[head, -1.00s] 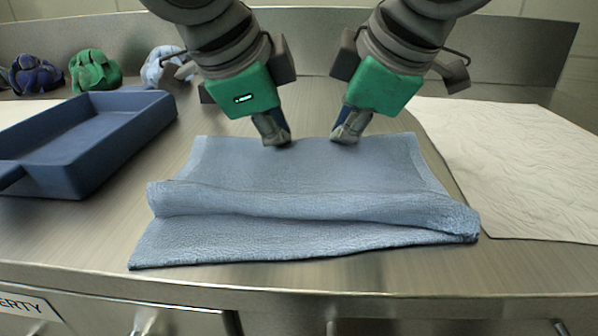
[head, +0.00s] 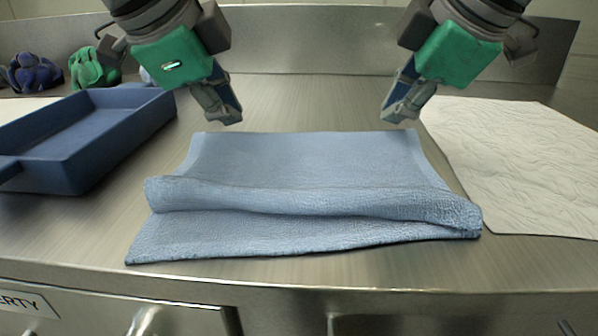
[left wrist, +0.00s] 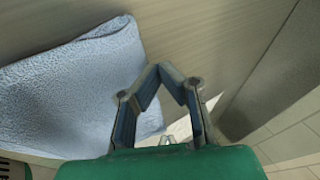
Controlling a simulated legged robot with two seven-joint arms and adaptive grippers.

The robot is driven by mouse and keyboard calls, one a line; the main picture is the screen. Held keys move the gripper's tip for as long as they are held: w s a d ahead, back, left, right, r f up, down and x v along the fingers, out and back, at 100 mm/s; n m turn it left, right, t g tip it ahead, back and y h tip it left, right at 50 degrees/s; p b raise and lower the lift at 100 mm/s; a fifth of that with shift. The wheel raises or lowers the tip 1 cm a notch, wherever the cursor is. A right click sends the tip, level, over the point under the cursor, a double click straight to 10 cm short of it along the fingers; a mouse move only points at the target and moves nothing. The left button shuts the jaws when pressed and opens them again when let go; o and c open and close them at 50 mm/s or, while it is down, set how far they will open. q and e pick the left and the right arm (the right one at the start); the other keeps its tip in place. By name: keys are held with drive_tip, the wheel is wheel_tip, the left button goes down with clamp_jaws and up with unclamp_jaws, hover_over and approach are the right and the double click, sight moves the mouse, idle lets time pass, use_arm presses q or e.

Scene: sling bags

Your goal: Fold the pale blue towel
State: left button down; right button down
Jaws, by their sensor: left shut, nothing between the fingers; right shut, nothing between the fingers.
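The pale blue towel (head: 300,155) lies on the steel counter, with a rolled-over fold running across its middle and a flat layer along the front. Its front edge slants, lower at the left. My left gripper (head: 228,115) is shut and empty above the counter, just behind the towel's back left corner. My right gripper (head: 398,114) is shut and empty near the back right corner. Neither touches the towel. In the left wrist view the left gripper (left wrist: 158,72) has its fingertips together, with the towel (left wrist: 70,90) to its left.
A blue tray (head: 120,130) stands at the left. Crumpled dark blue (head: 32,74) and green (head: 92,68) cloth bundles sit behind it. A white sheet (head: 520,165) lies at the right. The steel counter (head: 305,105) is clear behind the towel.

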use_arm(q)
drive_tip(key=shift+f, duration=0.1)
use_arm(e)
drive_tip(key=shift+r, duration=0.2)
use_arm(q)
drive_tip(key=shift+f+p, duration=0.25)
drive_tip(key=shift+p, duration=0.05)
use_arm(e)
drive_tip(key=shift+r, duration=0.1)
drive_tip(key=shift+f, duration=0.4)
use_arm(q)
drive_tip(key=shift+r, duration=0.1)
use_arm(e)
drive_tip(key=shift+r, duration=0.1)
